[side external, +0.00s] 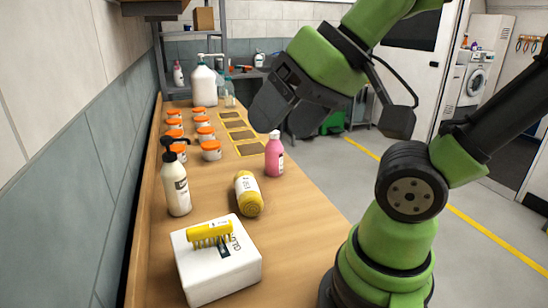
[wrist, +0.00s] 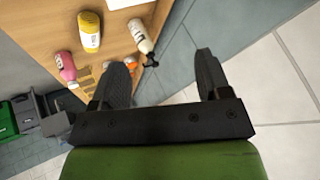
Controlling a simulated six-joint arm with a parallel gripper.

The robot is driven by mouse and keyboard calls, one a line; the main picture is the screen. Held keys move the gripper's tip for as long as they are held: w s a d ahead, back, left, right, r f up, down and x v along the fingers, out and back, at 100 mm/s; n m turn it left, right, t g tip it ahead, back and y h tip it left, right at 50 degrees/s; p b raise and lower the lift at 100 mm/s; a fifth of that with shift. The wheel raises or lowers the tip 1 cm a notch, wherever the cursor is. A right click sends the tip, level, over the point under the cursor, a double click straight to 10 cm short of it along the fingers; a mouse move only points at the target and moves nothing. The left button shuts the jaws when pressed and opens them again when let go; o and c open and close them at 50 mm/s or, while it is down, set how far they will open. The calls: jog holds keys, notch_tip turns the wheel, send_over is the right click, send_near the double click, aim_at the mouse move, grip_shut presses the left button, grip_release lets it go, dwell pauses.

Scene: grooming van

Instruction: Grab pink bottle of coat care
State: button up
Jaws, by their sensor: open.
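The pink bottle (side external: 274,156) stands upright near the right edge of the wooden counter (side external: 215,190) in the side view. It has a pale cap and a light label. In the wrist view the pink bottle (wrist: 66,68) shows at the left, outside the space between the fingers. My gripper (side external: 282,122) is open and empty. In the side view it hangs in the air above and close to the pink bottle, apart from it as far as I can tell. In the wrist view the gripper (wrist: 164,75) has its fingers spread over wall and floor.
A yellow bottle (side external: 248,193) lies near the pink one. A white pump bottle (side external: 176,185) stands at left. A white box (side external: 215,262) with a yellow comb (side external: 209,233) is in front. Several orange-lidded jars (side external: 211,150) and a large white jug (side external: 204,85) stand behind.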

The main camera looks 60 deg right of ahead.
jog(key=w+d+r+m+g+h, duration=0.1)
jog(key=w+d+r+m+h, duration=0.15)
jog(key=w+d, duration=0.4)
jog(key=m+g+h, duration=0.5)
jog(key=m+h, duration=0.1)
jog(key=m, duration=0.3)
send_over(274, 133)
jog(key=a, duration=0.4)
notch_tip(274, 133, down, 14)
jog(key=x, duration=0.3)
jog(key=shift+s+d+f, duration=0.1)
jog(key=shift+s+f, duration=0.25)
jog(key=shift+f, duration=0.1)
jog(key=shift+x, duration=3.1)
jog(key=shift+w+f, duration=0.1)
grip_shut()
